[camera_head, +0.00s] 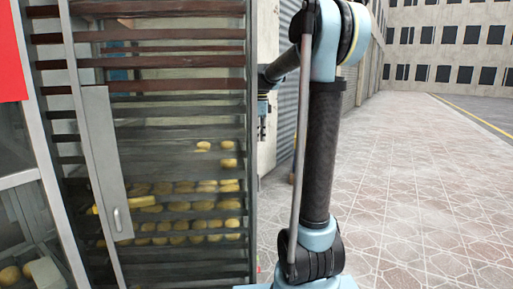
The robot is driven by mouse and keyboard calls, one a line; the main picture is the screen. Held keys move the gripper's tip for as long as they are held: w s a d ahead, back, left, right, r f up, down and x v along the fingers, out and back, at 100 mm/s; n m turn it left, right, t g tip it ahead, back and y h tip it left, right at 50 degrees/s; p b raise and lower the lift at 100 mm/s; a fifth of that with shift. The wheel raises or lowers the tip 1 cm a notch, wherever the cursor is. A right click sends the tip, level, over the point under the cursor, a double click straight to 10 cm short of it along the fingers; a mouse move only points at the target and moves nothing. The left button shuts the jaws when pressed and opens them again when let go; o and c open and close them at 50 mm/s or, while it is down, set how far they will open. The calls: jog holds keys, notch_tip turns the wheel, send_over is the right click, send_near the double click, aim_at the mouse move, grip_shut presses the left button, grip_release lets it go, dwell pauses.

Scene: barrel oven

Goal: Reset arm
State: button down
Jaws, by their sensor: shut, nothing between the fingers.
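My arm stands upright right of centre, and its forearm reaches back and left behind the upper link. My gripper (262,130) hangs at the end of it, small and pointing down, just right of the rack's right edge. It is shut and holds nothing. The fingertips are small and dark in this view.
A tall glass-fronted rack cabinet (249,60) with several shelves of round buns (185,226) fills the left. Its door has a grey handle plate (103,160). A shuttered wall (285,120) stands behind my gripper. Paved ground (420,190) at the right is clear.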

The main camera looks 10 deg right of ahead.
notch_tip(320, 180, up, 4)
jog(key=s+d+f+n, duration=0.3)
jog(key=s+n, duration=0.2)
jog(key=s, duration=0.6)
jog(key=s+d+f+n+t, duration=0.1)
jog(key=s+d+f+n, duration=0.1)
jog(key=s+f+n, duration=0.4)
jog(key=s+d+f+n+t, duration=0.1)
jog(key=s+f+n, duration=0.6)
jog(key=s+f, duration=1)
jog(key=shift+d, duration=0.45)
